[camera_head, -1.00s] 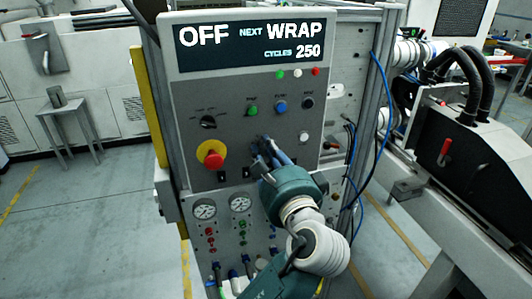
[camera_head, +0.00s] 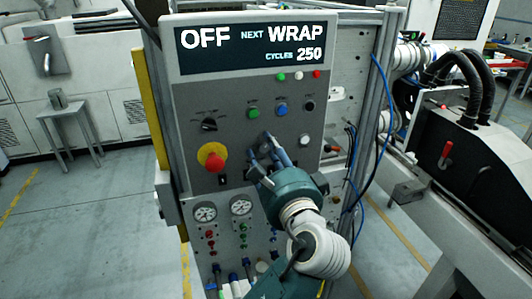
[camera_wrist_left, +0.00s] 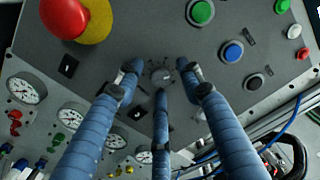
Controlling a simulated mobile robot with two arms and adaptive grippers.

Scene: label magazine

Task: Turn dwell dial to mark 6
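The control panel (camera_head: 235,120) faces me, with its display reading OFF, NEXT WRAP, CYCLES 250. In the left wrist view a small grey round dial (camera_wrist_left: 161,75) with marks around it sits on the panel between my fingertips; I take it as the dwell dial. My left gripper (camera_head: 266,152) is open, its blue fingers (camera_wrist_left: 160,84) spread around the dial and close to the panel face. I cannot tell whether any finger touches the dial. In the head view the fingers hide the dial. Its setting is too small to read. My right gripper is not in view.
A red and yellow stop button (camera_head: 211,156) and a black selector (camera_head: 209,124) lie left of the fingers. Green (camera_head: 253,112) and blue (camera_head: 281,110) buttons sit above, a white button (camera_head: 305,139) to the right. Gauges (camera_head: 205,212) and hoses are below.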

